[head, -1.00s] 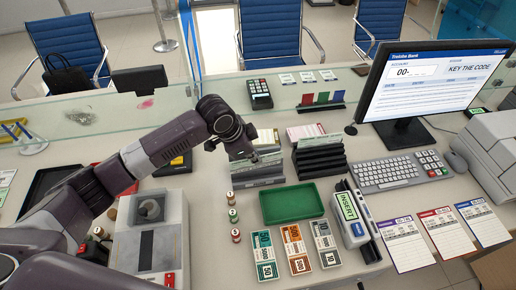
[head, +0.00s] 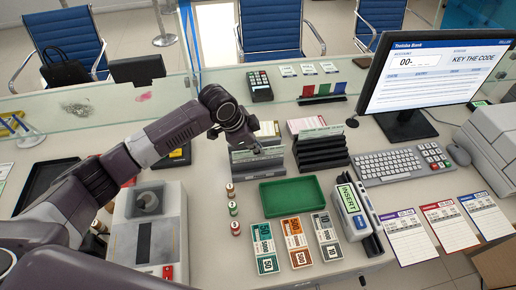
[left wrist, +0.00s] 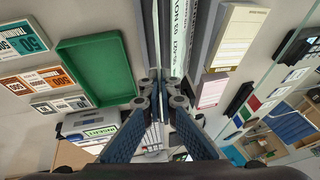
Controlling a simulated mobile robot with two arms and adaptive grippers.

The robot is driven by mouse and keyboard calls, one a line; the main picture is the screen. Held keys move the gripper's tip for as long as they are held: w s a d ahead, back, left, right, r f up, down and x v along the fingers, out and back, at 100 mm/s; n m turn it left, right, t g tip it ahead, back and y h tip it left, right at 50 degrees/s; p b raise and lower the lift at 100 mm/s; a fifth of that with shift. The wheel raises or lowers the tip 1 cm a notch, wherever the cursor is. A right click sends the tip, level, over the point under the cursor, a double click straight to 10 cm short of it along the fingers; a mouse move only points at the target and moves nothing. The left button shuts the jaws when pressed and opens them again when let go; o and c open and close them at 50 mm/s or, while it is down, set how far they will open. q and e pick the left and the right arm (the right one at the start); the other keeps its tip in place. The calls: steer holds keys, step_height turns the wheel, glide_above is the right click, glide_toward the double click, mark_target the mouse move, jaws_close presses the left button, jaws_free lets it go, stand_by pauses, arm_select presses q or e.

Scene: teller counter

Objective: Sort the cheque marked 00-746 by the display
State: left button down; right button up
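The display (head: 435,75) stands at the back right and reads "00-" beside ACCOUNT and "KEY THE CODE". Three cheque-like slips with purple (head: 407,238), red (head: 449,232) and blue (head: 488,217) headers lie at the front right; their small codes are not legible. My left gripper (head: 250,145) is over the left dark rack (head: 258,170), pointing down. In the left wrist view its fingertips (left wrist: 160,78) are close together beside the rack's slots, with a thin pale strip between them; I cannot tell whether they grip it. My right gripper is out of view.
A green tray (head: 292,196) lies before the racks; a second dark rack (head: 322,152) is right of the first. Banknote bundles (head: 295,240), an INSERT device (head: 355,215), a keyboard (head: 390,166) and a grey machine (head: 148,235) surround it. A glass screen (head: 110,105) runs behind.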

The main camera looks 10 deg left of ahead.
arm_select(q)
steer(key=shift+f+b, duration=1.75)
steer(key=shift+f, duration=1.75)
steer(key=c, duration=2.1)
jaws_free()
